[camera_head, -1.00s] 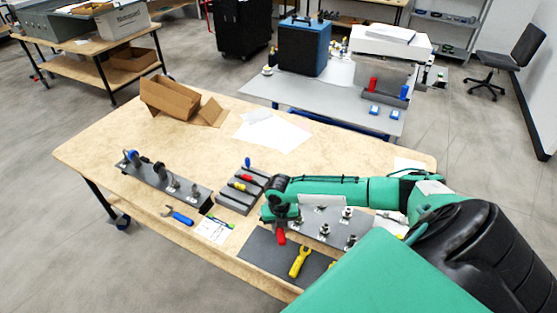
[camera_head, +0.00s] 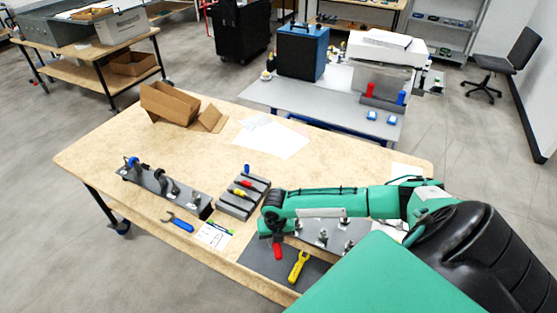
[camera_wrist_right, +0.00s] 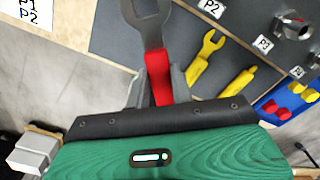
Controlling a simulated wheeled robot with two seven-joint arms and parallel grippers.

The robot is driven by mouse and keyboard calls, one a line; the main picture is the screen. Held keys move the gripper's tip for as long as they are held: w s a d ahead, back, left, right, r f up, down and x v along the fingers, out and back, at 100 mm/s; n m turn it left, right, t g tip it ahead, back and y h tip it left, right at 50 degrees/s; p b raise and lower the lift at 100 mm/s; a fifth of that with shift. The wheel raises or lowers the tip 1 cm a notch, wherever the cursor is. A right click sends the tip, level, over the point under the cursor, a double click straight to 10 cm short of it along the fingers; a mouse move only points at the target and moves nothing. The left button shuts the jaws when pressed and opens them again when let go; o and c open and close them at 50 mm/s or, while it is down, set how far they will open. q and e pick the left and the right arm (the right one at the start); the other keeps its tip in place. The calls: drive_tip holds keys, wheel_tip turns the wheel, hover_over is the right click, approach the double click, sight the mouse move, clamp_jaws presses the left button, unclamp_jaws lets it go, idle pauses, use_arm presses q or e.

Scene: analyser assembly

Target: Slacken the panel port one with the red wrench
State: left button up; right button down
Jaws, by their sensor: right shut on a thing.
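The red wrench (camera_wrist_right: 157,72) is held in my right gripper (camera_wrist_right: 158,88), its grey open-ended head (camera_wrist_right: 147,12) pointing away from the jaws. In the head view my right gripper (camera_head: 275,232) is beside the port panel (camera_head: 330,233), with the wrench's red handle (camera_head: 277,251) showing below it. The panel carries several metal ports. In the right wrist view labels P2 (camera_wrist_right: 210,8) and P3 (camera_wrist_right: 263,43) and a metal nut (camera_wrist_right: 292,25) show. Port one cannot be made out. The wrench head touches no visible nut. My left gripper is out of view.
A yellow wrench (camera_head: 299,266) lies on the dark mat (camera_head: 262,258) near the front edge. A blue-handled wrench (camera_head: 180,224), a rack of tools (camera_head: 240,204) and a grey fixture (camera_head: 150,183) stand left. Paper and an open carton (camera_head: 168,103) lie behind.

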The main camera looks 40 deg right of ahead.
drive_tip(key=shift+s+a+r, duration=0.1)
drive_tip(key=shift+a+r, duration=0.2)
drive_tip(key=shift+r, duration=0.2)
wheel_tip(320, 180, up, 3)
drive_tip(key=p, duration=0.3)
drive_tip(key=shift+f, duration=0.2)
wheel_tip(320, 180, up, 3)
drive_tip(key=shift+f+b, duration=0.1)
drive_tip(key=shift+b, duration=0.4)
drive_tip(key=shift+r, duration=0.5)
